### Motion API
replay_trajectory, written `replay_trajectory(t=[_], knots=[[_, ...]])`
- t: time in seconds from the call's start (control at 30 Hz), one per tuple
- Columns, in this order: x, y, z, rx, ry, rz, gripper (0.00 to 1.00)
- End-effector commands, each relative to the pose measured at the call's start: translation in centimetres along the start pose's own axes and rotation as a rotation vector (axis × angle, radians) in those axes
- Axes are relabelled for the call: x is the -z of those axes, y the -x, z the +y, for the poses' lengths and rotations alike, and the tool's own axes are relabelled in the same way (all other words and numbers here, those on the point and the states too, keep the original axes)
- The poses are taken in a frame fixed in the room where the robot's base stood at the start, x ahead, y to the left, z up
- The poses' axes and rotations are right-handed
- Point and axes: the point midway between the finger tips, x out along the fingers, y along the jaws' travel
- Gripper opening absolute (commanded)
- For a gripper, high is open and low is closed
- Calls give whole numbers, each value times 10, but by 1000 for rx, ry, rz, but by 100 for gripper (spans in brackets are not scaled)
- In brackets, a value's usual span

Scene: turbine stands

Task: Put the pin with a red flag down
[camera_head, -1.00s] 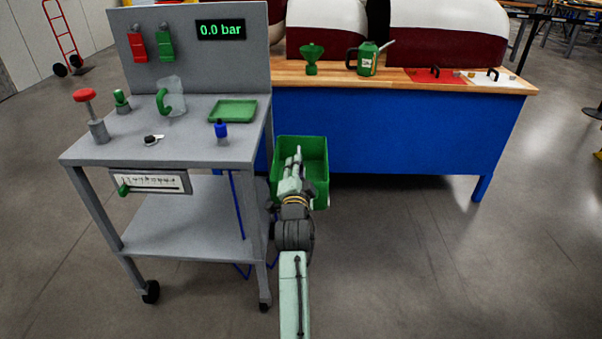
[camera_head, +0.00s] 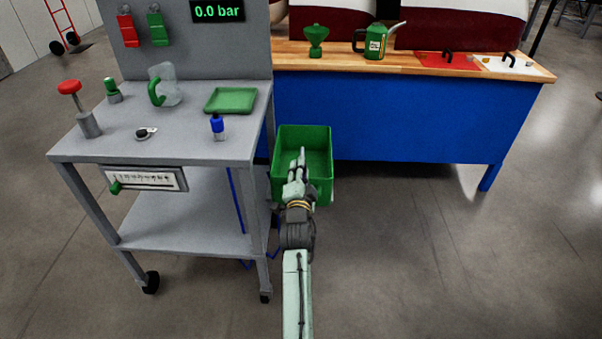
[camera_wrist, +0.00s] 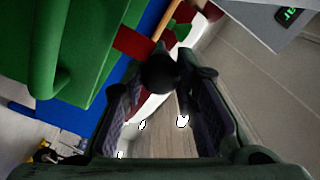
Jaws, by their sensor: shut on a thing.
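My gripper (camera_head: 301,155) reaches forward over the green crate (camera_head: 328,188) in the head view. In the wrist view my gripper (camera_wrist: 160,85) has its fingertips closed around a small dark round piece, the visible part of the pin with a red flag (camera_wrist: 160,72). A red patch shows just beside it, against the blue bench side; it looks like the flag. The pin's shaft is hidden, and in the head view the pin is too small to make out. The crate wall (camera_wrist: 60,50) fills the left of the wrist view.
A grey cart (camera_head: 180,142) stands left of my arm, with a blue-capped bottle (camera_head: 217,127) and green tray (camera_head: 231,100). Floor on the right is clear.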

Motion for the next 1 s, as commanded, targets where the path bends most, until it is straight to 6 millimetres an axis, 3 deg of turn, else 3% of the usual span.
replay_trajectory(t=[0.13, 1.0], knots=[[-7, 0, 12, 0, 1, -1, 0], [-14, 0, 24, -3, 1, -2, 0]])
